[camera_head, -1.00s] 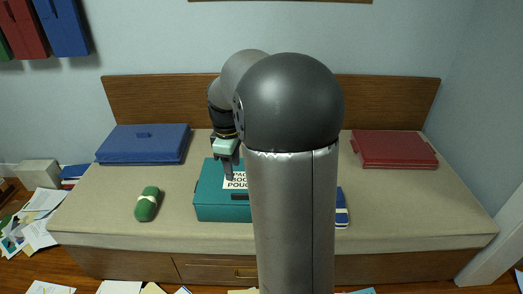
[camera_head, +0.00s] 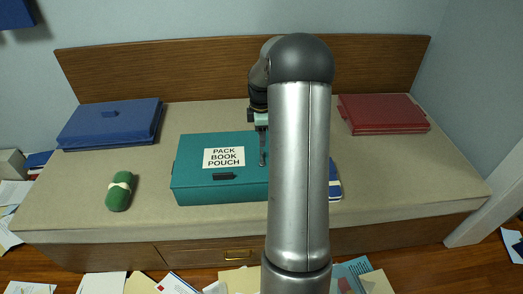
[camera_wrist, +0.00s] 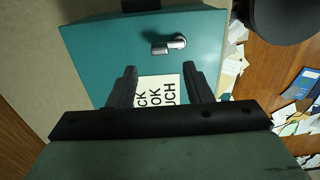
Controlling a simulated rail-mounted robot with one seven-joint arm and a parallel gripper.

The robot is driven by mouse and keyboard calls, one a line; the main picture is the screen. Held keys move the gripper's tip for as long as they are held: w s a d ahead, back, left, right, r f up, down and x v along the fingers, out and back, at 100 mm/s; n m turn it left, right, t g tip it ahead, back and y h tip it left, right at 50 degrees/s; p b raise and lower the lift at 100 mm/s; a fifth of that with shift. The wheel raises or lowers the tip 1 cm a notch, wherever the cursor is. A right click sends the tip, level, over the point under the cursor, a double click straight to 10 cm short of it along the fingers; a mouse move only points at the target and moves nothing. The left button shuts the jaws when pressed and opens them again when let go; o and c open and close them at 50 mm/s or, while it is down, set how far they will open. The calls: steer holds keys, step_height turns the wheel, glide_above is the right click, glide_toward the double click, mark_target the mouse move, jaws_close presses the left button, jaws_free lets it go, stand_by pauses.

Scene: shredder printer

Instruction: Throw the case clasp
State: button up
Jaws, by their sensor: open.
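A teal case (camera_head: 200,184) lies closed on the bench, with a white "PACK BOOK POUCH" label (camera_head: 223,157) and a black handle piece (camera_head: 223,176) on its top. A small silver clasp with a dark part (camera_wrist: 169,45) shows on the teal surface in the wrist view. It lies beyond my fingertips and is apart from them. I cannot make out the clasp in the head view, where my arm covers the case's right part. My gripper (camera_head: 262,160) is above the case, right of the label. In the wrist view my gripper (camera_wrist: 160,70) is open and empty.
A blue case (camera_head: 110,124) lies at the left, a red case (camera_head: 385,114) at the right. A green bundle (camera_head: 119,191) lies left of the teal case. A blue-and-white book (camera_head: 335,182) is partly hidden by my arm. Papers litter the floor.

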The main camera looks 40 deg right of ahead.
mark_target(261, 151)
step_height(261, 151, down, 7)
steer(key=shift+f+b, duration=0.1)
steer(key=shift+b, duration=0.25)
steer(key=c, duration=1)
